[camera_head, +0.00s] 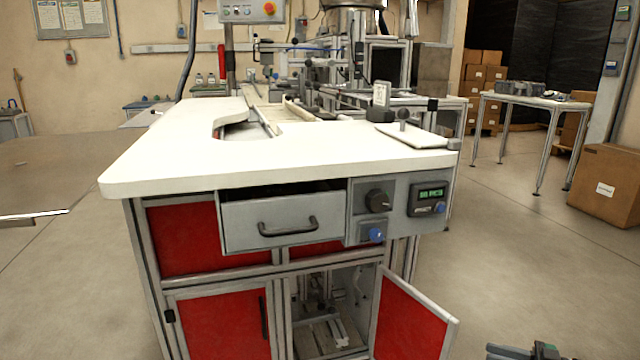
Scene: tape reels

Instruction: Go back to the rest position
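My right gripper (524,352) shows only as a dark piece with a green part at the bottom edge, right of the middle. It is cut off by the frame, over the floor and apart from the workbench. Whether its fingers are open or shut cannot be told, and I see nothing held in it. My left gripper is not in view.
A white-topped workbench (300,155) stands ahead. Its grey drawer (270,222) is partly pulled out, and a red lower door (412,318) hangs open toward the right gripper. A side table (530,98) and a cardboard box (606,186) stand at right. Floor between is clear.

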